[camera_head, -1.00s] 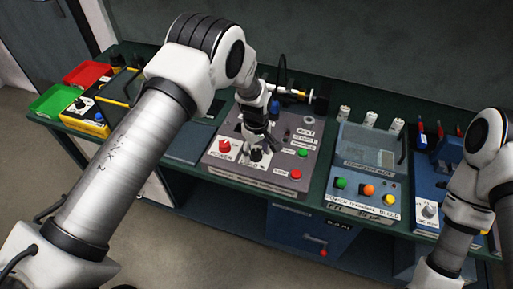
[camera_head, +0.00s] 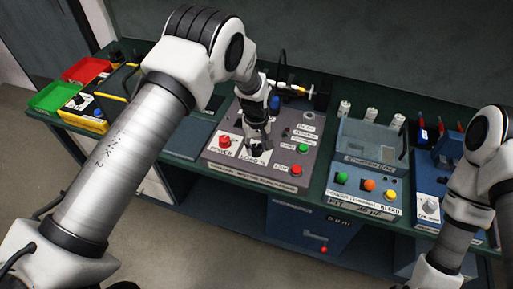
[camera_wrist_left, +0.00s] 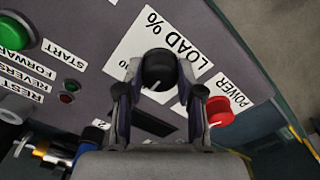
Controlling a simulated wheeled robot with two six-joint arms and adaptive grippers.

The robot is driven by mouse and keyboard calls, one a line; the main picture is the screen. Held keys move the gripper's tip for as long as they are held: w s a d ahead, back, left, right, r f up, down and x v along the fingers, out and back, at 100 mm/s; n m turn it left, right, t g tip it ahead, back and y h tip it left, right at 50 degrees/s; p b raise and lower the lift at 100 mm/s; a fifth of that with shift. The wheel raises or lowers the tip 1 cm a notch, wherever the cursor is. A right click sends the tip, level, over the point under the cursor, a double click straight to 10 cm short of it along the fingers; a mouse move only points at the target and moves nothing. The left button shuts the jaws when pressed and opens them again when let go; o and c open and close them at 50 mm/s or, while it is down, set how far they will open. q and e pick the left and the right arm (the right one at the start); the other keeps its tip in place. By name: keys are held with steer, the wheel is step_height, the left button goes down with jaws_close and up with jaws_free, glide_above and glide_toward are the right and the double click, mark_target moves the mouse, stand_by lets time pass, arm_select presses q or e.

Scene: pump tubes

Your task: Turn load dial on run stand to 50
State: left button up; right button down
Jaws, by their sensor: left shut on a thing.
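The run stand (camera_head: 222,171) is a grey panel box on the bench. Its load dial (camera_wrist_left: 158,66) is a black round knob on a white plate marked LOAD % (camera_wrist_left: 178,32). My left gripper (camera_head: 258,146) points down at the panel. In the left wrist view my left gripper (camera_wrist_left: 159,82) has one finger on each side of the dial and is shut on it. A pale mark shows on the dial's lower edge in that view. Most of the scale numbers are covered, so I cannot read the setting. My right arm shows at the right edge, its gripper out of view.
A blue box with coloured buttons (camera_head: 366,198) stands right of the stand. Red (camera_head: 86,69) and green (camera_head: 55,97) trays are at the left.

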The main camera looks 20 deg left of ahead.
mark_target(256, 147)
arm_select(q)
steer(key=shift+s+f+m, duration=0.1)
steer(key=shift+f+m, duration=0.1)
steer(key=shift+m, duration=0.2)
steer(key=o, duration=1.1)
steer(key=shift+o, duration=0.3)
steer(key=shift+w+a, duration=0.1)
steer(key=shift+w, duration=0.1)
step_height(256, 147, up, 12)
steer(key=shift+f, duration=0.1)
